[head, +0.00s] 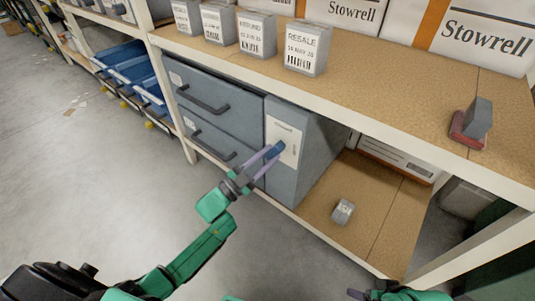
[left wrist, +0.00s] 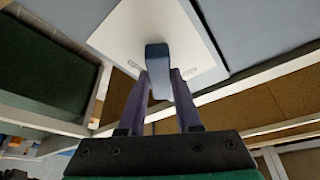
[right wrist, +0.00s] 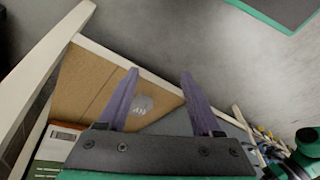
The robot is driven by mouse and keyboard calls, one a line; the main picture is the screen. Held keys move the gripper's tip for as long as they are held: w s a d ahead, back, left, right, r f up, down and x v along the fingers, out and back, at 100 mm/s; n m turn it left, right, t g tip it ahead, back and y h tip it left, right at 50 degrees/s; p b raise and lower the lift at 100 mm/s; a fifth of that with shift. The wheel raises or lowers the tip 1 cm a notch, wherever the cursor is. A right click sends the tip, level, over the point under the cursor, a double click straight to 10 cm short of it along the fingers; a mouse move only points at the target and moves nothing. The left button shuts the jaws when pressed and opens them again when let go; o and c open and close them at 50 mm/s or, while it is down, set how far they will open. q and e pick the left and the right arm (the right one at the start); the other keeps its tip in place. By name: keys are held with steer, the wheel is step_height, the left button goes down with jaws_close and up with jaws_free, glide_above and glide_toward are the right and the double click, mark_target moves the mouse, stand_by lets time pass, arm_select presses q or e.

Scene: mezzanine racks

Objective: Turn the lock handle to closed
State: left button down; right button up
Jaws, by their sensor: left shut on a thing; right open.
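The lock handle (head: 275,150) is a small dark blue lever on a white plate (head: 294,138) on the front of a grey cabinet (head: 312,155). My left gripper (head: 268,157) is shut on the handle. In the left wrist view the handle (left wrist: 157,58) sits between the two purple fingers (left wrist: 160,85) and stands out from the white plate (left wrist: 120,35). Lettering on the plate is partly hidden by the handle. My right gripper (right wrist: 158,78) is open and empty; it is barely in the head view, at the bottom edge (head: 372,294).
Two grey drawers (head: 215,85) with dark bar handles are left of the plate. A small grey block (head: 343,211) lies on the lower shelf (head: 375,190). Labelled boxes (head: 306,48) and a red-and-grey item (head: 472,122) stand on the upper shelf.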

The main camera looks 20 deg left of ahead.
arm_select(q)
steer(key=n+y, duration=0.1)
steer(key=n, duration=0.1)
steer(key=n+t+p, duration=0.1)
steer(key=n, duration=0.1)
steer(key=shift+t+y, duration=0.3)
steer(key=shift+y, duration=0.1)
steer(key=shift+s+d+n, duration=0.1)
steer(key=shift+n, duration=0.5)
steer(key=shift+d+f+n+t+y+p, duration=0.15)
steer(key=shift+n+t+y+p, duration=0.25)
steer(key=shift+n+y, duration=0.55)
steer(key=shift+a+f+n+t+y+p, duration=0.1)
steer(key=shift+n+t+y+p, duration=0.3)
steer(key=shift+n, duration=1.05)
arm_select(e)
steer(key=shift+s+d+f+m+g+h, duration=0.15)
steer(key=shift+s+d+f+g+h, duration=0.15)
steer(key=shift+s+d+f+g, duration=0.25)
steer(key=shift+s+d+f+m+g+h, duration=0.15)
steer(key=shift+d+f+g+h, duration=0.2)
steer(key=shift+d, duration=0.35)
steer(key=shift+f, duration=0.1)
arm_select(q)
steer(key=c, duration=0.6)
jaws_free()
steer(key=shift+r, duration=0.1)
